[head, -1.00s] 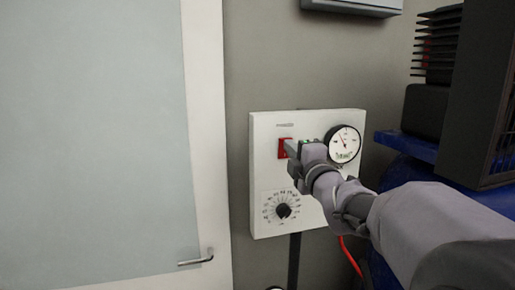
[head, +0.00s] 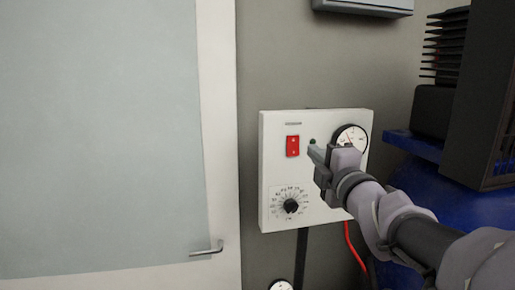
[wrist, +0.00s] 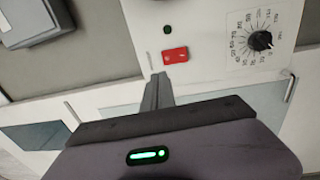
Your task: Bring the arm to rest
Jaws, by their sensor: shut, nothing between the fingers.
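My gripper (head: 316,152) is in front of the white control panel (head: 273,165), just right of the red rocker switch (head: 293,146). It looks apart from the switch, which is in full view. In the wrist view my gripper (wrist: 157,80) is shut with nothing held, its tips just below the red switch (wrist: 175,56). The small indicator lamp (head: 312,141) above the fingertips looks dark green, unlit. My arm reaches in from the lower right and covers part of the panel's right side and the round gauge (head: 351,136).
A black dial (head: 290,206) sits low on the panel. A blue tank (head: 435,200) with dark machinery stands at the right, close to my arm. A red hose (head: 354,243) runs below the panel. A door with a handle (head: 207,249) is at the left.

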